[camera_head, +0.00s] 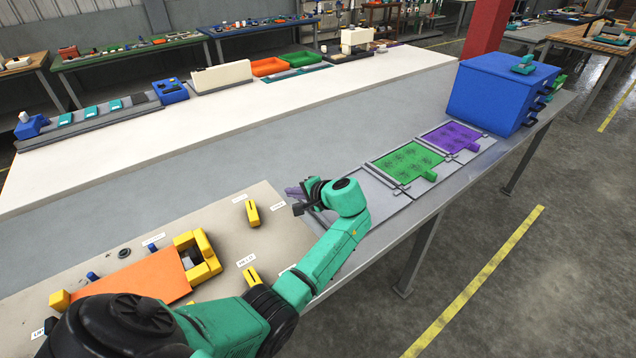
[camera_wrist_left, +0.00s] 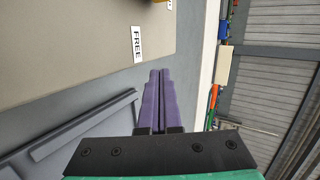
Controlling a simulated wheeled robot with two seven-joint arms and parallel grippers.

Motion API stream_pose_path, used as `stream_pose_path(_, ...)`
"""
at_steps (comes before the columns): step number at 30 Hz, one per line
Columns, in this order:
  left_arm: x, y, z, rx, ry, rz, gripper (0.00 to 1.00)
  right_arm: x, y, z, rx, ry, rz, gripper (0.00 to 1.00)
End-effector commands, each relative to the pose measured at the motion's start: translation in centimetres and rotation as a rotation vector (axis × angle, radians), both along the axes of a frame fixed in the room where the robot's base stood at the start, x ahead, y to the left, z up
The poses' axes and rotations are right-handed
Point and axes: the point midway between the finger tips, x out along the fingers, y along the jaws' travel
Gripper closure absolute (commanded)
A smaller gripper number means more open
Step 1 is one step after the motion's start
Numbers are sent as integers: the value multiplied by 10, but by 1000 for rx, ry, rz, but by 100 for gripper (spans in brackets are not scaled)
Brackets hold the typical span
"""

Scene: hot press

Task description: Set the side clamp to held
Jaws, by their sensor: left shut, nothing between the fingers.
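A small yellow lever (camera_head: 252,213) stands on the beige board, with a white label on either side; its setting is too small to tell. In the left wrist view a label reading FREE (camera_wrist_left: 138,44) lies on the board, and a sliver of a yellow part (camera_wrist_left: 163,2) shows at the top edge. My left gripper (camera_head: 294,192) is shut and empty, just right of the lever and its labels, near the board's far right edge. Its purple fingers lie together in the left wrist view (camera_wrist_left: 159,98). My right gripper is not in view.
An orange plate (camera_head: 140,280) and a yellow block (camera_head: 198,252) are on the beige board (camera_head: 215,228). A second yellow lever (camera_head: 252,276) is beside my arm. Green (camera_head: 408,162) and purple (camera_head: 452,137) panels and a blue box (camera_head: 498,92) are to the right.

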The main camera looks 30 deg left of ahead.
Motion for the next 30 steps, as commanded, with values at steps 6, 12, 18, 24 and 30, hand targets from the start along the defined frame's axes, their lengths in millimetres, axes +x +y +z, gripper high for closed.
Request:
stream_pose_path(6,33,-24,19,1,-2,0,100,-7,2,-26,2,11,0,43)
stream_pose_path(12,46,-34,31,1,0,1,100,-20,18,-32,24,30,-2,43)
stream_pose_path(18,46,-34,32,1,1,2,100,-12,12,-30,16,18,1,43)
stream_pose_path(24,46,-34,32,1,0,1,100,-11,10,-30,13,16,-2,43)
stream_pose_path(30,46,-34,32,1,1,0,100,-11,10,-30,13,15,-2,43)
